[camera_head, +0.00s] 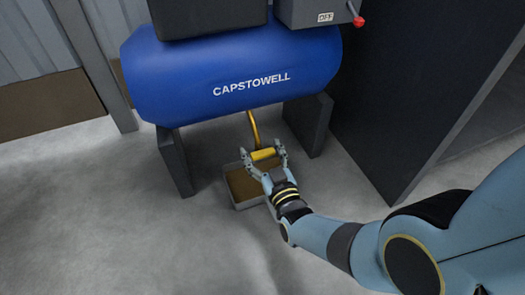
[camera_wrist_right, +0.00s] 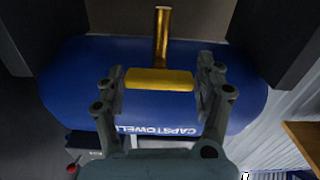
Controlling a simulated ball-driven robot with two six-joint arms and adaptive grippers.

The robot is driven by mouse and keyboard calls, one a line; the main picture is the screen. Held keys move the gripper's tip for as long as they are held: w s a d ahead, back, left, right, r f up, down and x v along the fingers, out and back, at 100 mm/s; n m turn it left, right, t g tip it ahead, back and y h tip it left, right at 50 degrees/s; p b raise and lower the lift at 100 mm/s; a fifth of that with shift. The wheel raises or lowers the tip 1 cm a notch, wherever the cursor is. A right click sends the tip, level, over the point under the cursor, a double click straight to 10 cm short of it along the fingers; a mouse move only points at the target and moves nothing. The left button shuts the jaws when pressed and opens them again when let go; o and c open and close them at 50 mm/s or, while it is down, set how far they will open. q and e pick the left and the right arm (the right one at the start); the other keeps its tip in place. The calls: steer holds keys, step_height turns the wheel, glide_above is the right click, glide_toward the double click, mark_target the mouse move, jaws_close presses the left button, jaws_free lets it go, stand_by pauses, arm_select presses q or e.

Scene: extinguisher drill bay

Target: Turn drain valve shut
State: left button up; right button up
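The drain valve has a yellow handle (camera_head: 263,154) below a brass pipe (camera_head: 253,128) that comes down from the blue tank (camera_head: 235,68). My right gripper (camera_head: 264,151) is under the tank, its two fingers spread wide at either end of the handle. In the right wrist view the handle (camera_wrist_right: 159,79) lies crosswise between the fingers of the gripper (camera_wrist_right: 160,84), with the brass pipe (camera_wrist_right: 162,35) behind it. The fingers are very close to the handle's ends; firm contact does not show. My left gripper is not in view.
A shallow tray (camera_head: 233,168) with brown contents sits on the floor under the valve. Dark tank supports (camera_head: 175,160) and (camera_head: 308,122) stand on both sides. A dark panel (camera_head: 400,90) rises at right. A grey box labelled OFF (camera_head: 310,12) has a red-knobbed lever (camera_head: 358,20).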

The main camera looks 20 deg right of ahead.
mark_target(263, 153)
steer(key=c, duration=0.8)
steer(key=shift+o, duration=0.2)
steer(key=shift+m, duration=0.7)
steer(key=o, duration=1.2)
steer(key=shift+c, duration=0.2)
steer(key=shift+r, duration=0.15)
step_height(263, 153, up, 10)
steer(key=shift+f, duration=0.15)
